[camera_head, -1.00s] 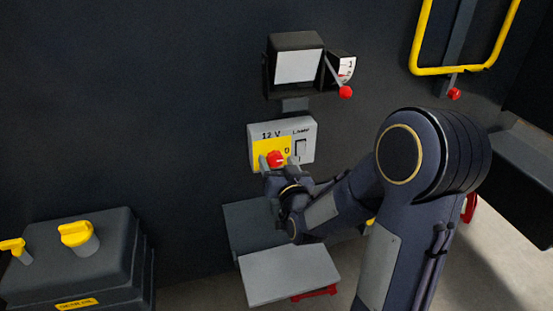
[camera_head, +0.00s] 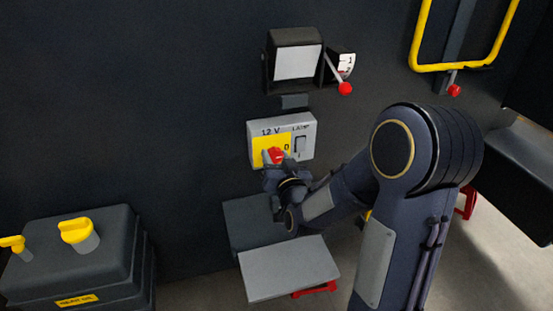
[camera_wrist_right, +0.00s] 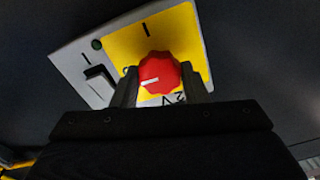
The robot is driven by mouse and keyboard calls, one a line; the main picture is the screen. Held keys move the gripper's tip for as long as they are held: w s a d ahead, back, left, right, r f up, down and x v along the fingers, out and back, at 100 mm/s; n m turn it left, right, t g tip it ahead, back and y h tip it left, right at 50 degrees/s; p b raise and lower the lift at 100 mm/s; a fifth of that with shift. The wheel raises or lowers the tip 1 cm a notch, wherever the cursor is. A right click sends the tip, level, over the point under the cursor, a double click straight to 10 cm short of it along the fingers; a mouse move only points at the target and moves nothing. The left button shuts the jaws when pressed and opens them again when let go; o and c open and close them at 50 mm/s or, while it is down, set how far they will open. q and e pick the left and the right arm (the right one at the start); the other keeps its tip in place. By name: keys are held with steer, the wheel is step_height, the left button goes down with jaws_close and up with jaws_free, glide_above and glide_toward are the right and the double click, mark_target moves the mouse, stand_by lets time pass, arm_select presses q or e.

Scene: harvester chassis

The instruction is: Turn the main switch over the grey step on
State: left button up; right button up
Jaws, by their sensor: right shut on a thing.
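The main switch is a red knob (camera_head: 274,155) on the yellow part of a light grey panel marked "12 V" (camera_head: 305,126), on the dark wall above the grey step (camera_head: 290,268). My right gripper (camera_head: 275,160) is shut on the knob. In the right wrist view the two fingers of my right gripper (camera_wrist_right: 165,88) stand on either side of the red knob (camera_wrist_right: 158,74). The knob's white mark points left there, and a black line is printed on the yellow above it. The "0" shows right of the knob in the head view. My left gripper is out of view.
A lamp rocker switch (camera_head: 300,144) sits right beside the knob. Above is a dark box with a pale screen (camera_head: 298,66) and a red-tipped lever (camera_head: 345,88). A dark tank with yellow caps (camera_head: 75,260) stands at lower left. A yellow handrail (camera_head: 415,40) is at upper right.

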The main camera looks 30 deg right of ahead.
steer(key=m+b, duration=0.4)
steer(key=b, duration=0.1)
steer(key=m+b, duration=0.4)
steer(key=b, duration=0.2)
steer(key=m+b, duration=0.4)
steer(key=b, duration=0.1)
steer(key=shift+d+f+b, duration=0.1)
steer(key=shift+f+b, duration=0.2)
steer(key=shift+f, duration=0.05)
steer(key=m+b, duration=0.2)
steer(key=m, duration=0.1)
steer(key=shift+b, duration=0.3)
steer(key=shift+r+m+b, duration=0.1)
steer(key=shift+m+b, duration=0.65)
steer(key=shift+m, duration=0.55)
steer(key=o, duration=1)
steer(key=shift+c, duration=0.2)
